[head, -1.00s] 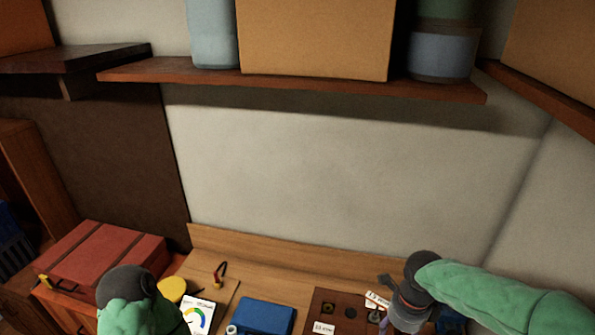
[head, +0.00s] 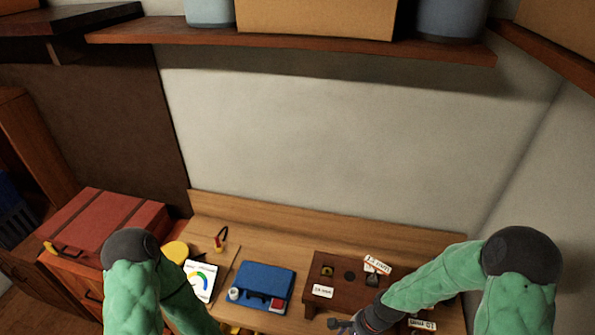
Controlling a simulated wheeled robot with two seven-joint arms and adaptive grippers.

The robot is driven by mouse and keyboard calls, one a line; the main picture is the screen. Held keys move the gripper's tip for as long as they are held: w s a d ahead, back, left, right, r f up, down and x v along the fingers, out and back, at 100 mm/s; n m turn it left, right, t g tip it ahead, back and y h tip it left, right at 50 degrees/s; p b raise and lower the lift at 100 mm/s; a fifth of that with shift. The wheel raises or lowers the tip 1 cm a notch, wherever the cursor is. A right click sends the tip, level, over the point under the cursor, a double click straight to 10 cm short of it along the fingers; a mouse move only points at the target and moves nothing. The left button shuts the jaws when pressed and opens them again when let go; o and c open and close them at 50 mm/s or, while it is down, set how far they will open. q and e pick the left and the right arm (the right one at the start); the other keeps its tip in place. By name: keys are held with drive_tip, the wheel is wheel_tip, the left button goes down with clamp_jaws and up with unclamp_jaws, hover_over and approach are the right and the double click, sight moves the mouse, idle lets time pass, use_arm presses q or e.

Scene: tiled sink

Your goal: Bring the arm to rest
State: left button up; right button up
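My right arm (head: 430,284) comes in from the right with its elbow bent. Its dark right gripper (head: 338,324) is low in the picture, in front of the brown wooden block. It is small and partly cut off by the bottom edge, so its fingers are not clear. My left arm (head: 135,295) stands at the lower left. It bends down to the right and leaves at the bottom edge; its gripper is out of view.
A wooden workbench (head: 300,232) stands against the wall. It carries a blue box (head: 264,280), a white card with a coloured dial (head: 201,280), and a brown block (head: 322,271) with labels. A red case (head: 100,228) lies at left. A shelf (head: 300,44) hangs above.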

drive_tip(key=s+a+f+n, duration=0.3)
drive_tip(key=s+f+n, duration=0.5)
drive_tip(key=s+f, duration=0.25)
wheel_tip(320, 180, down, 16)
drive_tip(key=w+a+n+b, duration=0.1)
drive_tip(key=w+b, duration=0.1)
drive_tip(key=b, duration=1.5)
drive_tip(key=shift+w+a+n+t, duration=0.3)
drive_tip(key=shift+a, duration=0.05)
drive_tip(key=shift+w+a+f+b, duration=0.1)
drive_tip(key=shift+f+b, duration=0.4)
drive_tip(key=shift+b, duration=0.15)
drive_tip(key=shift+c, duration=0.4)
drive_tip(key=shift+r, duration=0.1)
